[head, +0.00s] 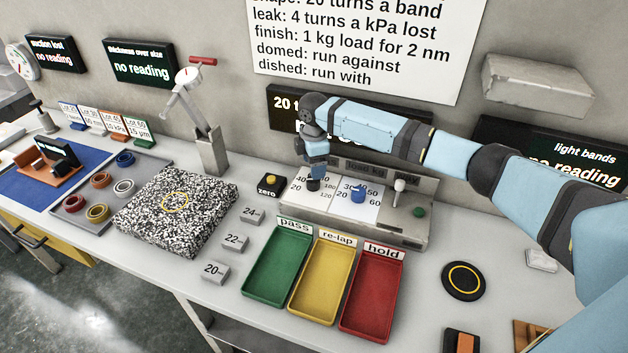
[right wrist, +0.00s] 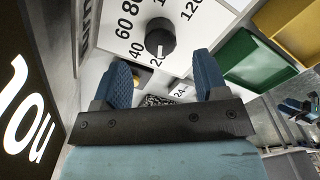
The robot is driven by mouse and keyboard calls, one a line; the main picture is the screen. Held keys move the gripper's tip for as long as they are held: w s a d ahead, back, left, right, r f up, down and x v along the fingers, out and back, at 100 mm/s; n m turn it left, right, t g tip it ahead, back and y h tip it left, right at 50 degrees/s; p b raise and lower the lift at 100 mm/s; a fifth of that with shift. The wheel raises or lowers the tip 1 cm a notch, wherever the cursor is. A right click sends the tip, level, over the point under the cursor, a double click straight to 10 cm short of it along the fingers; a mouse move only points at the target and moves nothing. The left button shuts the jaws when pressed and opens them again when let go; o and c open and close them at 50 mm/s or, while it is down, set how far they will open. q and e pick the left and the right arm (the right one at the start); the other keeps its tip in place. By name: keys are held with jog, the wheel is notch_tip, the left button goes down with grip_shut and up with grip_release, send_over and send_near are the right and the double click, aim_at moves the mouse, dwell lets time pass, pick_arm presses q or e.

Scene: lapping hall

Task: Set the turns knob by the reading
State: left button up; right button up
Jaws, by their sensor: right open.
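The dark turns knob (right wrist: 160,37) shows in the right wrist view on a white dial numbered 20 up to 120. Its white pointer line points down, toward the 20. In the head view the knob (head: 313,185) is partly hidden under my right gripper (head: 316,172). That gripper is open, its blue fingers (right wrist: 164,80) apart and nothing between them; the knob appears just beyond the fingertips. My left gripper is not in the head view.
A blue load knob (head: 358,195), a small lever (head: 398,190) and a green button (head: 418,212) share the panel. Green (head: 277,265), yellow (head: 322,280) and red (head: 373,295) trays stand in front. Displays for suction lost (head: 55,55), thickness (head: 140,62) and light bands (head: 580,155) say no reading.

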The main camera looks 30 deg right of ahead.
aim_at(313, 183)
notch_tip(313, 183, down, 6)
jog(key=shift+f, duration=0.1)
jog(key=shift+c, duration=0.5)
